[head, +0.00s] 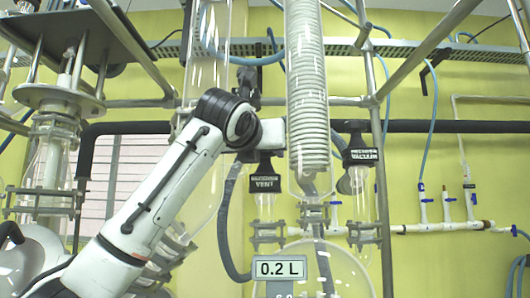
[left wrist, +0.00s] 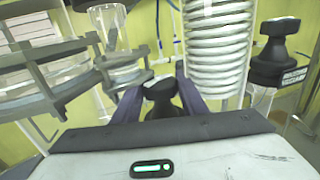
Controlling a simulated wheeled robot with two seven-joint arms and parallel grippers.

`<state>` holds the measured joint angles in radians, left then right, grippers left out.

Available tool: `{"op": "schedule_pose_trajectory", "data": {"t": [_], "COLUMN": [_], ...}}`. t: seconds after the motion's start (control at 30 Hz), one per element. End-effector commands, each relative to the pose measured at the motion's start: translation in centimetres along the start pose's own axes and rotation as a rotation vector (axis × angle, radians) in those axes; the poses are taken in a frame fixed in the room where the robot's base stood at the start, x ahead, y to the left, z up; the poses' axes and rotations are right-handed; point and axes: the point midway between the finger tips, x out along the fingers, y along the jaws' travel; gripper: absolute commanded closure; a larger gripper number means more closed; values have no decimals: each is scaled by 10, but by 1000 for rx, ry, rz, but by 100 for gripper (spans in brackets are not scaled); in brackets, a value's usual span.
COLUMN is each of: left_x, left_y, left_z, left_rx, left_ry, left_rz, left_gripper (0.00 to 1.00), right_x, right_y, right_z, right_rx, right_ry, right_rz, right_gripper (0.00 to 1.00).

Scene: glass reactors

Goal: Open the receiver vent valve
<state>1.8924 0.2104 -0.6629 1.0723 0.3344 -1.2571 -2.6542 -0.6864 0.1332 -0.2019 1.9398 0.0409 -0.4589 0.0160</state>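The receiver vent valve (head: 264,184) is a black knob with a white-lettered VENT label on a glass neck, left of the coil condenser in the head view. Its black knob also shows in the left wrist view (left wrist: 159,92). My left gripper (left wrist: 162,80) has one dark purple finger on each side of this knob, close to it. Whether the fingers press on the knob or stand just clear cannot be seen. In the head view my arm link covers most of the gripper. My right gripper is in neither view.
The receiver vacuum valve (head: 360,156), a similar black knob, stands to the right of the glass coil condenser (head: 308,100). A metal post (head: 378,200) stands beyond it. A 0.2 L display (head: 280,269) sits below. Clamped glassware (left wrist: 50,75) crowds the gripper's left.

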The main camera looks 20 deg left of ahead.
Motion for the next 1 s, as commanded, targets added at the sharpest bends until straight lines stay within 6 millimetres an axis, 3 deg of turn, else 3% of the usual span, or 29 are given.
{"op": "schedule_pose_trajectory", "data": {"t": [0.17, 0.4, 0.9, 1.0], "left_x": [0, 0, 0, 0], "left_y": [-1, -1, -2, 0], "left_z": [3, 7, 5, 1], "left_rx": [4, 4, 2, -2], "left_ry": [-2, 1, 0, -1], "left_rz": [21, 282, 620, 681], "left_gripper": [81, 81, 81, 81], "right_x": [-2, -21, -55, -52], "right_y": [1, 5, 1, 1], "right_z": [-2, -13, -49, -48], "right_rx": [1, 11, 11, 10], "right_ry": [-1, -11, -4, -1], "right_rz": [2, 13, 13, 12], "right_gripper": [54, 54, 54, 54]}}
